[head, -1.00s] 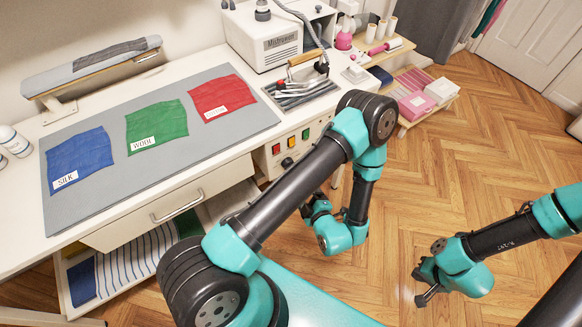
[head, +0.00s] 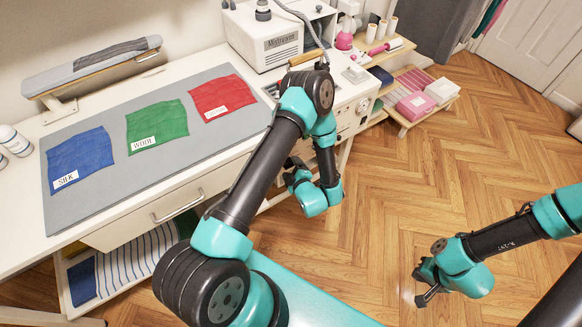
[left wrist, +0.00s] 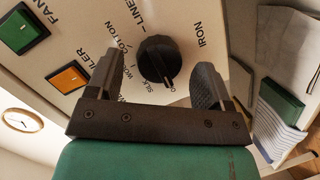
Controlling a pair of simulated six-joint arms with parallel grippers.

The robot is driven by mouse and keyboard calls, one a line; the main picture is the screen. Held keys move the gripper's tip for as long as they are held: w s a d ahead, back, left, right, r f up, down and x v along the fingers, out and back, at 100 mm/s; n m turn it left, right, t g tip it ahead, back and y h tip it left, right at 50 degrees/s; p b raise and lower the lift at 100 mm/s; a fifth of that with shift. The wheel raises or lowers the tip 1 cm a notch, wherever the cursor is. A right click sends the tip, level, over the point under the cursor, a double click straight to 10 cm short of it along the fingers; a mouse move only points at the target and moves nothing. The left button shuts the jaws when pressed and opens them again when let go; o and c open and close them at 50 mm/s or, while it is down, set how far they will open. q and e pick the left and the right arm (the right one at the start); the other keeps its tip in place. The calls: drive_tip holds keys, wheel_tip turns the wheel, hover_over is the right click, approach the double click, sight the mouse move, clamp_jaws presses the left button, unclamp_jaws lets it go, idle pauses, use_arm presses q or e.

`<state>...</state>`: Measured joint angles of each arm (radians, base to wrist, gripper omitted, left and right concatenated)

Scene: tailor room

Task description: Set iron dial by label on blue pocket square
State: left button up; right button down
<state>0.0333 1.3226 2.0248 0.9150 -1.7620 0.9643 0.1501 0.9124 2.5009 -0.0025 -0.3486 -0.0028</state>
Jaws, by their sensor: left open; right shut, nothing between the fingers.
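The blue pocket square (head: 80,158) lies at the left of the grey mat, with a white label reading SILK (head: 66,180). The black iron dial (left wrist: 160,62) shows in the left wrist view on a pale panel, ringed by printed words including LINEN, COTTON and SILK, with IRON at the side. I cannot tell clearly which mark its pointer meets. My left gripper (left wrist: 155,80) is open, its fingertips either side of the dial's lower part; contact is not clear. In the head view my left arm hides the dial. My right gripper (head: 425,290) is shut and empty above the floor.
A green button (left wrist: 26,31) and an orange button (left wrist: 67,78) sit beside the dial. Green WOOL cloth (head: 157,122) and red cloth (head: 218,95) lie on the mat (head: 215,155). The iron (head: 308,57) is partly hidden behind my left arm. The drawer handle (head: 178,206) sticks out below.

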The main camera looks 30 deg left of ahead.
use_arm(q)
drive_tip(key=shift+w+a+f, duration=0.1)
drive_tip(key=shift+w+a, duration=0.2)
drive_tip(key=shift+a, duration=0.1)
drive_tip(key=c, duration=0.9)
